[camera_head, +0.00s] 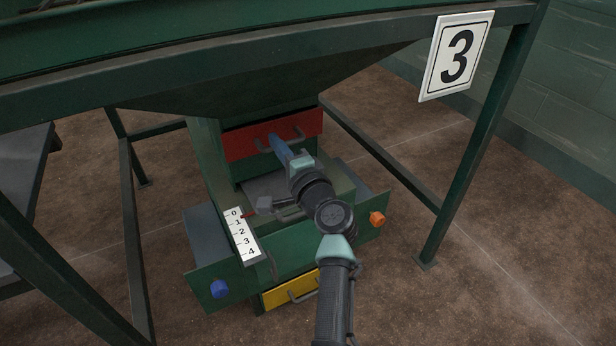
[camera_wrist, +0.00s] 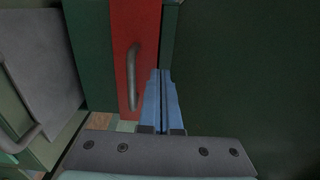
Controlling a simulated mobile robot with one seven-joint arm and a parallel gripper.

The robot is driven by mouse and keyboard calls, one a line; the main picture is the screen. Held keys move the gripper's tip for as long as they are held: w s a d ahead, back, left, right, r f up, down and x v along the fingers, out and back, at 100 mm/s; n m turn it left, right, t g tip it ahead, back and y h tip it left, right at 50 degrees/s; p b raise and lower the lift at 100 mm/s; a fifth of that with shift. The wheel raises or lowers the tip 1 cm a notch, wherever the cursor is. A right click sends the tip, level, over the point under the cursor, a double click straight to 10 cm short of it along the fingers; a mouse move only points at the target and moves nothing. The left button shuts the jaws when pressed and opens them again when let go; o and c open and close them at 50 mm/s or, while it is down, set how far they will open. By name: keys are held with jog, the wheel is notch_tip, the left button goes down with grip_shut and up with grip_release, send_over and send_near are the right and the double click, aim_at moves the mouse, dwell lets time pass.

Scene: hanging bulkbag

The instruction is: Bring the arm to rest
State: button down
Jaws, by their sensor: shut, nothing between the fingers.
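My gripper (camera_head: 275,139) has blue fingers, and they are shut with nothing between them. I cannot tell whether the fingertips touch the panel. The arm covers part of the outlet.
The outlet has a white scale (camera_head: 242,236) marked 0 to 4, a blue knob (camera_head: 219,289), an orange knob (camera_head: 377,218) and a yellow panel (camera_head: 290,290) with a handle. Green frame legs (camera_head: 478,150) stand around it. A sign "3" (camera_head: 456,56) hangs upper right. Floor at right is clear.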

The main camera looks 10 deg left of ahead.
jog(key=p+v, duration=0.2)
jog(key=v, duration=0.6)
jog(key=s+d+r+n+t+h, duration=0.1)
jog(key=s+d+r+n+h, duration=0.25)
jog(key=r, duration=0.35)
jog(key=s+d+r+n+t+h, duration=0.1)
jog(key=s+d+r+n+h, duration=0.2)
jog(key=r, duration=0.4)
jog(key=s+d+r+n+t+h, duration=0.1)
jog(key=s+d+r+n+h, duration=0.15)
jog(key=r+n+h, duration=0.4)
jog(key=s+r+m+t+y, duration=0.1)
jog(key=s+r+t, duration=0.5)
jog(key=r, duration=0.7)
jog(key=s+r+m+t+y, duration=0.1)
jog(key=s+r+t, duration=0.45)
jog(key=r, duration=0.75)
notch_tip(320, 180, up, 37)
jog(key=g+p, duration=0.1)
jog(key=p, duration=3.7)
jog(key=shift+s+g+p, duration=0.35)
jog(key=shift+d, duration=0.1)
